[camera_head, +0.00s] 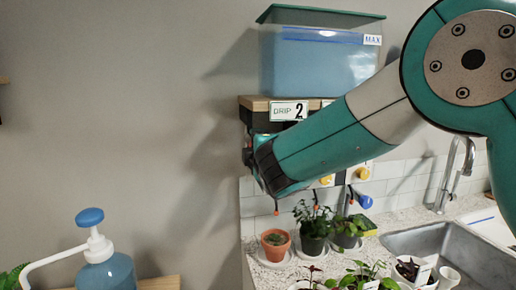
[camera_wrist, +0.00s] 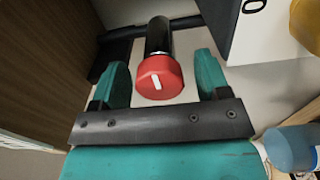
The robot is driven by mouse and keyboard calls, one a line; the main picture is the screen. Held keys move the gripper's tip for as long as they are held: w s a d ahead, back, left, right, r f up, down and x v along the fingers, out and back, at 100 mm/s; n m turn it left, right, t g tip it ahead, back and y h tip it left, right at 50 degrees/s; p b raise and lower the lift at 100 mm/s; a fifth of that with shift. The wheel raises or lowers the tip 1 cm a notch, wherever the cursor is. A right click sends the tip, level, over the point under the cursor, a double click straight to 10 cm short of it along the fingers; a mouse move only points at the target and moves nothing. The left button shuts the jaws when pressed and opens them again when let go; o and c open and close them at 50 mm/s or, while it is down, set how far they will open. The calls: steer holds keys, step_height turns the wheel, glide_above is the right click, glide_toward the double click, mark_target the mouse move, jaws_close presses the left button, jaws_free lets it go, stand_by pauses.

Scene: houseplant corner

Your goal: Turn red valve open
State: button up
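The red valve (camera_wrist: 158,78) shows in the wrist view as a round red knob with a white mark on its face, at the end of a dark stem. My gripper (camera_wrist: 162,64) is open, with one teal finger to the left of the knob and one to the right. Clear gaps show on both sides, so neither finger appears to touch it. How far the fingers reach along the knob is hard to tell. In the head view my arm hides the red valve, and my gripper's fingers cannot be made out.
A water tank (camera_head: 315,65) stands on a shelf above a "DRIP 2" label (camera_head: 288,111). A yellow knob (camera_head: 363,174) is right of my arm; one also shows in the wrist view (camera_wrist: 308,22). Potted plants (camera_head: 313,228) stand below, beside a sink (camera_head: 450,255). A blue pump bottle (camera_head: 105,270) is front left.

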steer(key=s+d+b, duration=0.3)
steer(key=s+b, duration=0.3)
steer(key=s, duration=1.1)
steer(key=shift+d, duration=0.15)
steer(key=s+d+f+m+g+h, duration=0.1)
steer(key=s+d+f+m+g, duration=0.5)
steer(key=d+f+m+g, duration=0.4)
steer(key=s+a+f+m+g+y+p, duration=0.1)
steer(key=s+f+m+g, duration=0.2)
steer(key=s+g, duration=0.4)
steer(key=s, duration=0.9)
steer(key=shift+s+a+f+g+y, duration=0.15)
steer(key=shift+s+f+g+y, duration=0.15)
steer(key=shift+y, duration=0.1)
